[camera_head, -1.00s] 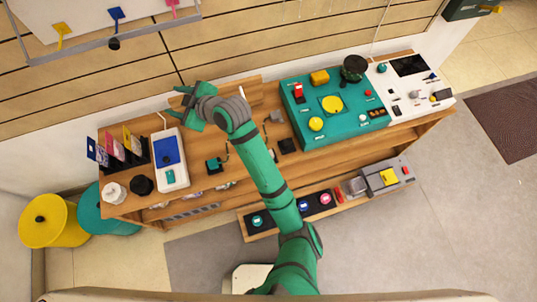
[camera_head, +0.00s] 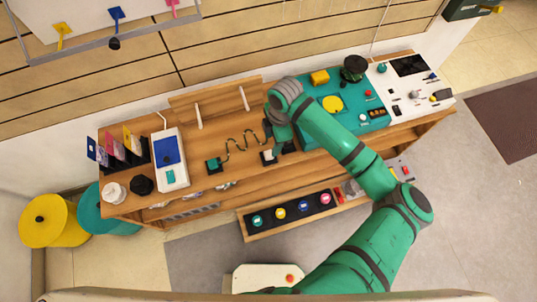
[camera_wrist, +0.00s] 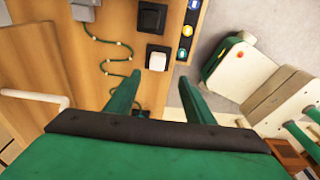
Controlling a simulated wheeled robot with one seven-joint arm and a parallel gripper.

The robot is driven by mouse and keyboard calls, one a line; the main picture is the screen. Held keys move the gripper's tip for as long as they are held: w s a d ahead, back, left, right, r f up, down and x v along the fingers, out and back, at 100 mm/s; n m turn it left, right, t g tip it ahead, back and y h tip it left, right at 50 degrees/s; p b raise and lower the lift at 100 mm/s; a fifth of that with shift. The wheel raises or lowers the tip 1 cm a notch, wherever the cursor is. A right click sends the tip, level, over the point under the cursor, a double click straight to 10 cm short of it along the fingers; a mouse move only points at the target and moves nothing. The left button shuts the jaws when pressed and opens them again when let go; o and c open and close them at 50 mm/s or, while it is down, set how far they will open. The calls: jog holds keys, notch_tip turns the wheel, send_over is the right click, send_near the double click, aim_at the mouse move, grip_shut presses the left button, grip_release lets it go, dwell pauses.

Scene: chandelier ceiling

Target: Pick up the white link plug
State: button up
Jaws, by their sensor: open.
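The white link plug, a small white block (camera_wrist: 157,60), sits on a dark square base on the wooden bench in the wrist view. In the head view the white plug (camera_head: 267,156) shows just below my arm's end. My gripper (camera_wrist: 159,78) is open, with its two green fingers spread above the bench. In the wrist view the plug lies ahead of the gap between the fingertips, and nothing is held. In the head view the fingers are mostly hidden by my wrist.
A black square block (camera_wrist: 152,17) stands near the plug. A beaded green cable (camera_head: 239,142) runs along the bench from a dark green block (camera_head: 214,165). A teal control panel (camera_head: 354,125) stands right of my gripper. White upright handles (camera_head: 199,117) stand at the back.

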aim_at(269, 153)
jog(key=f, duration=0.6)
jog(key=a+f, duration=0.1)
jog(key=f, duration=0.2)
jog(key=shift+w+f, duration=0.1)
jog(key=shift+f, duration=0.2)
jog(key=c, duration=1.1)
